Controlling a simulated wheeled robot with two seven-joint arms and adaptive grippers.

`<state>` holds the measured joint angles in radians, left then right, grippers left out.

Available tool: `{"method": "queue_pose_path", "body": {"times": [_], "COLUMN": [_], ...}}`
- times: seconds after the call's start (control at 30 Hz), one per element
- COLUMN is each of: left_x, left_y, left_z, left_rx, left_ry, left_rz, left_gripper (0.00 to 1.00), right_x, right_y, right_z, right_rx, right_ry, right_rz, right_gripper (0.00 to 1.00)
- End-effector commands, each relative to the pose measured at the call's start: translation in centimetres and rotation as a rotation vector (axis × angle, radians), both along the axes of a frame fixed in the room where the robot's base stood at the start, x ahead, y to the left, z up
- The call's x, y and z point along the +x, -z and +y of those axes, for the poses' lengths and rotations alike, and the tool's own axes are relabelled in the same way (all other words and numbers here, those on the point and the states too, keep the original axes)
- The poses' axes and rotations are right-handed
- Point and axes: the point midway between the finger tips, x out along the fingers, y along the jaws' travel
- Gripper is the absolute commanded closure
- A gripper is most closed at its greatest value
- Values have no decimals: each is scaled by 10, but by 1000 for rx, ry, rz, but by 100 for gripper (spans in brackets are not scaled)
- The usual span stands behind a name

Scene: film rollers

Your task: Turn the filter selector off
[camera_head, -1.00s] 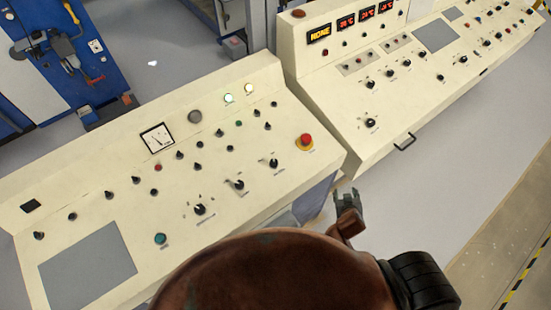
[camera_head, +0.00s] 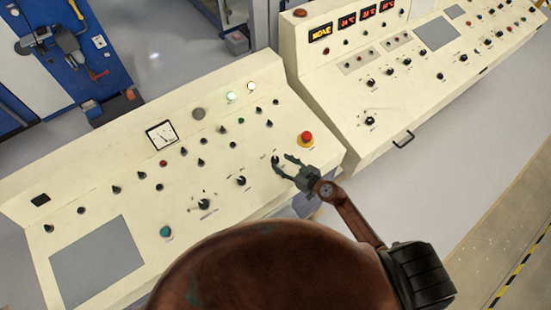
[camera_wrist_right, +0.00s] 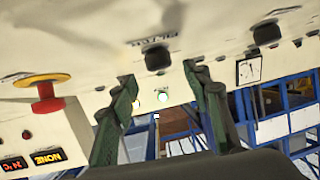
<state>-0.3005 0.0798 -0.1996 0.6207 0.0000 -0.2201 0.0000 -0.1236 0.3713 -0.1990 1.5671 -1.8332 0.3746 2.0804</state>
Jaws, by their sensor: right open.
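Three black selector knobs stand in a row on the near cream console: the left knob (camera_head: 204,204), the middle knob (camera_head: 241,181) and the right knob (camera_head: 275,160). I cannot read clearly which label names the filter. My right gripper (camera_head: 282,162) is open, with its fingers beside the right knob. In the right wrist view the gripper (camera_wrist_right: 158,82) is open and empty, and the right knob (camera_wrist_right: 158,58) shows just beyond and between the fingertips. The middle knob (camera_wrist_right: 266,33) is to its right there. My left gripper is not in view.
A red emergency button (camera_head: 306,138) on a yellow base is close to the right gripper. Small knobs, lit lamps (camera_head: 231,97) and a gauge (camera_head: 162,136) fill the panel behind. A second console (camera_head: 340,90) with red displays stands to the right.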

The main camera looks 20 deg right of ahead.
Motion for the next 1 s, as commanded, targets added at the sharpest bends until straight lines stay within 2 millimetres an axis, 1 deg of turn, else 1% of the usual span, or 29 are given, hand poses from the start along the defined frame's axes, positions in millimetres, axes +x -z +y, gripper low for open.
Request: {"method": "queue_pose_path", "body": {"times": [0.03, 0.1, 0.3, 0.47, 0.7, 1.0], "left_x": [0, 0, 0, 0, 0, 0], "left_y": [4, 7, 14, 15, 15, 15], "left_z": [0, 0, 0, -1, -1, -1], "left_rx": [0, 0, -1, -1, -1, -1], "left_ry": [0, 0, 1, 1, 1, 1], "left_rz": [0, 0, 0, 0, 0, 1], "left_gripper": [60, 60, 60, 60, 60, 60], "right_x": [8, 18, 38, 44, 44, 44], "right_y": [4, 9, 18, 20, 20, 20], "right_z": [5, 10, 20, 23, 23, 23], "right_rx": [1, 1, 0, 0, 1, 1], "right_ry": [-1, -1, 0, 1, 1, 1], "right_rz": [-2, -3, -2, -2, -2, -3], "right_gripper": [56, 56, 56, 56, 56, 76]}}
